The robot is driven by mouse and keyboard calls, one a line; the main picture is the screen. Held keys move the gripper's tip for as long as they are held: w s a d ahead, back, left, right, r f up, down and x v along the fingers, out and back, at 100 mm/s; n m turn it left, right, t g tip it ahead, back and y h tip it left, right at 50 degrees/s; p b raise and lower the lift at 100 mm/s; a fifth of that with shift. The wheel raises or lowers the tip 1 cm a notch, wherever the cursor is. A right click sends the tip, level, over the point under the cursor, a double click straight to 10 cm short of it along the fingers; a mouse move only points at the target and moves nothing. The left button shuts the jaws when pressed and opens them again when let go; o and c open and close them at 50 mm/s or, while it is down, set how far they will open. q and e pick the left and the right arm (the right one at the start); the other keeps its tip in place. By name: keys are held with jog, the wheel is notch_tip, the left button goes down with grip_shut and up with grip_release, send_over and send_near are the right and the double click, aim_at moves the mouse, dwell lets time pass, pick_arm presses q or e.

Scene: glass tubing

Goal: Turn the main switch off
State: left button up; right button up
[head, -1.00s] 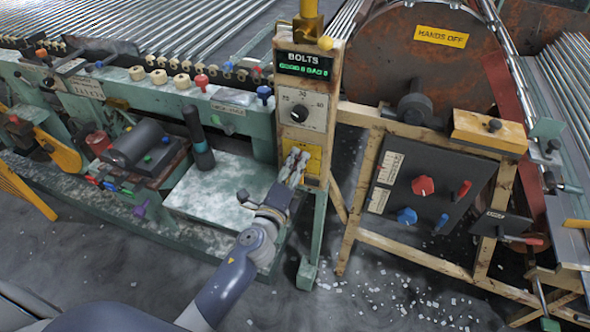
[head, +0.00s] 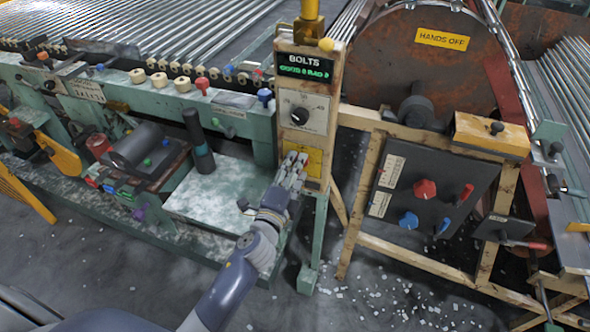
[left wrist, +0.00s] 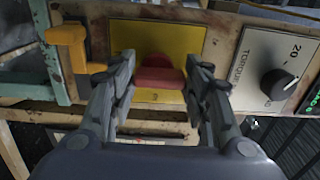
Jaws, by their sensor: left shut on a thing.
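The main switch, a red handle (left wrist: 160,78), sits on a yellow plate (left wrist: 150,38) in the left wrist view. The yellow plate also shows in the head view (head: 315,163), low on the post under a dial, where my gripper hides the red handle. My left gripper (head: 294,161) is at the plate. In the left wrist view its fingers (left wrist: 162,77) stand on either side of the red handle and are shut on it. My right gripper is not in view.
A torque dial (left wrist: 275,84) is beside the plate. A yellow-orange lever (left wrist: 76,48) is on the plate's other side. A dark panel (head: 450,185) with red and blue knobs stands to the right. A black cylinder (head: 197,139) stands on the green bench at left.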

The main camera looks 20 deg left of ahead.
pick_arm(q)
jog(key=o, duration=1.1)
jog(key=shift+c, duration=0.2)
jog(key=s, duration=1.2)
jog(key=shift+a, duration=0.2)
